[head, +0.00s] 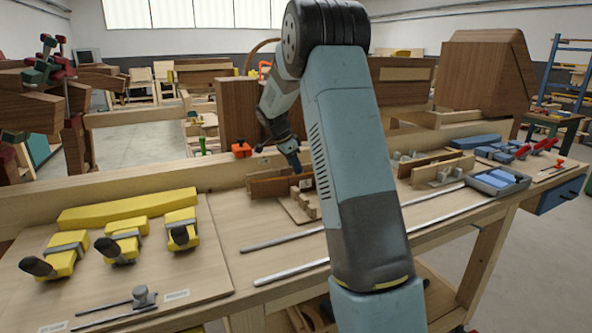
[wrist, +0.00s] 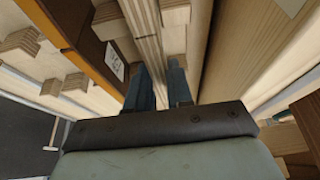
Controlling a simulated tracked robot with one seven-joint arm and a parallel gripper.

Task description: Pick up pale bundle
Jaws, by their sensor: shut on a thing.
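The pale bundle (wrist: 148,32) shows in the wrist view as long, light wooden strips running away from me between my two dark blue fingers. My gripper (wrist: 161,88) is shut on it. In the head view my gripper (head: 296,168) points down at the workbench, just behind a brown wooden form. I cannot clearly pick out the bundle there. The lower fingertips and the gripped part are partly hidden by the gripper's dark front edge.
The brown form (head: 268,188) with a label (wrist: 115,62) lies close left of my fingers in the wrist view. A pale board (wrist: 245,45) runs close on the right. Yellow clamps (head: 125,238) and metal bars (head: 290,272) lie on the bench (head: 225,235).

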